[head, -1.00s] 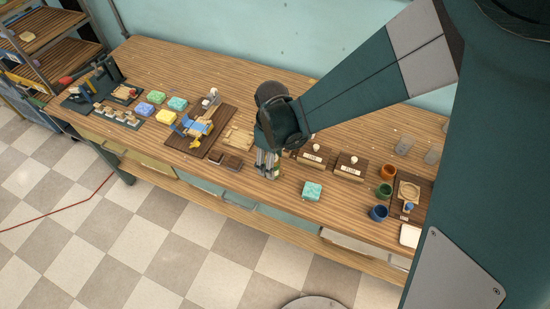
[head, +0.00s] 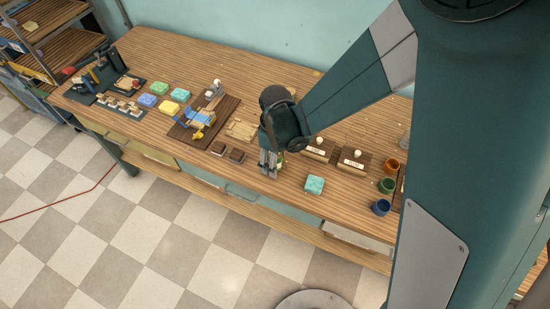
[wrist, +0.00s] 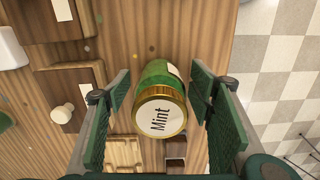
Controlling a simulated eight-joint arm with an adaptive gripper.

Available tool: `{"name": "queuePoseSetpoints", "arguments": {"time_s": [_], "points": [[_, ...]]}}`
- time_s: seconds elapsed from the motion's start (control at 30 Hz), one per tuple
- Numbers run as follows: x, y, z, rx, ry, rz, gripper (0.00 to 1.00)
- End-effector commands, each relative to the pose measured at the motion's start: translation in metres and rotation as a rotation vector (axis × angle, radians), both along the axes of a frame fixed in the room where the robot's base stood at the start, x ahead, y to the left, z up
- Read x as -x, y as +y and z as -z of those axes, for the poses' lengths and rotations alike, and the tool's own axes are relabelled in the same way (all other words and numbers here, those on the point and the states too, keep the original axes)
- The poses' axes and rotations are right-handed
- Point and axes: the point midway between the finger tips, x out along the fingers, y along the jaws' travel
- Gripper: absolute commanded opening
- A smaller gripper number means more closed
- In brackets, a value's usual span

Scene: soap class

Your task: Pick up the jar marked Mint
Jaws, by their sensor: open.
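The Mint jar (wrist: 160,112) is green with a gold rim and a white lid label reading "Mint". In the wrist view it sits between the two pads of my gripper (wrist: 160,108), with a gap on each side. My gripper is open and not touching the jar. In the head view my gripper (head: 270,165) is low over the front part of the table, and the jar (head: 281,158) is mostly hidden behind its fingers.
The wooden table (head: 230,85) carries a turquoise soap block (head: 314,185), two stamps with round knobs (head: 354,159), coloured cups (head: 387,185), and two small dark blocks (head: 228,152). A dark board with a blue-and-yellow tool (head: 203,120) stands left. The table's front edge is close.

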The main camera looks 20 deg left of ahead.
Motion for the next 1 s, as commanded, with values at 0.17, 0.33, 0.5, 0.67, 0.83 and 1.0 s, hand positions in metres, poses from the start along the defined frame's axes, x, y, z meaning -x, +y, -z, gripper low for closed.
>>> {"name": "queuePoseSetpoints", "arguments": {"time_s": [0.17,0.33,0.5,0.67,0.83,1.0], "points": [[0.000,0.000,0.000,0.000,0.000,0.000,0.53],[0.000,0.000,0.000,0.000,0.000,0.000,0.31],[0.000,0.000,0.000,0.000,0.000,0.000,0.19],[0.000,0.000,0.000,0.000,0.000,0.000,0.19],[0.000,0.000,-0.003,0.000,0.000,0.000,0.19],[0.000,0.000,-0.013,0.000,0.000,0.000,0.19]]}}
